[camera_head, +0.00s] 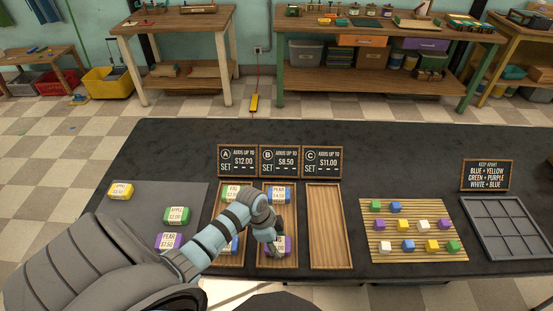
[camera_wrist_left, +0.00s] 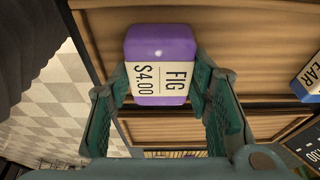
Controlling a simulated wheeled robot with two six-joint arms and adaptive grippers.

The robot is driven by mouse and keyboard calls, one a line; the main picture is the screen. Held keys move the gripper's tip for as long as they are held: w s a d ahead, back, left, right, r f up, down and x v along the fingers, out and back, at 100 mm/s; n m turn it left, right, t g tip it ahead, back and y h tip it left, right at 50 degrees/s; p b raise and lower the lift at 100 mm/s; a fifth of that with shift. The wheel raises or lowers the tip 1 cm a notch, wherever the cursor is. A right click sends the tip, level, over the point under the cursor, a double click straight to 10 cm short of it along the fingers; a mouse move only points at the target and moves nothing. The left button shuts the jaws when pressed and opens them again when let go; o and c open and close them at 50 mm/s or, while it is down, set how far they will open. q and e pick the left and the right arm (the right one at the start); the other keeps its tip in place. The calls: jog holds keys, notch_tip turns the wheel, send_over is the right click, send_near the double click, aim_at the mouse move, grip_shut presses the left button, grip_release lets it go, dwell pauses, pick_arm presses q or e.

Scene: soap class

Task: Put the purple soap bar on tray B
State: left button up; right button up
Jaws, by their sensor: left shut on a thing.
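A purple soap bar (camera_wrist_left: 162,45) labelled FIG $4.00 sits between the fingers of my left gripper (camera_wrist_left: 160,82) in the left wrist view. The gripper is shut on its sides. In the head view my left gripper (camera_head: 273,238) is at the front half of wooden tray B (camera_head: 293,214), and part of the purple bar (camera_head: 286,242) shows beside the fingers. I cannot tell whether the bar touches the tray floor. A blue soap bar (camera_head: 279,194) lies at the back of tray B. My right gripper is not in view.
Tray A (camera_head: 243,258), left, holds green and blue bars, partly hidden by my arm. Tray C (camera_head: 325,225), right, is empty. Price signs (camera_head: 280,161) stand behind the trays.

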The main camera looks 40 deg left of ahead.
pick_arm(q)
jog(key=o, duration=1.3)
jog(key=shift+o, duration=0.2)
jog(key=p+v, duration=0.3)
jog(key=v, duration=0.9)
jog(key=shift+r, duration=0.1)
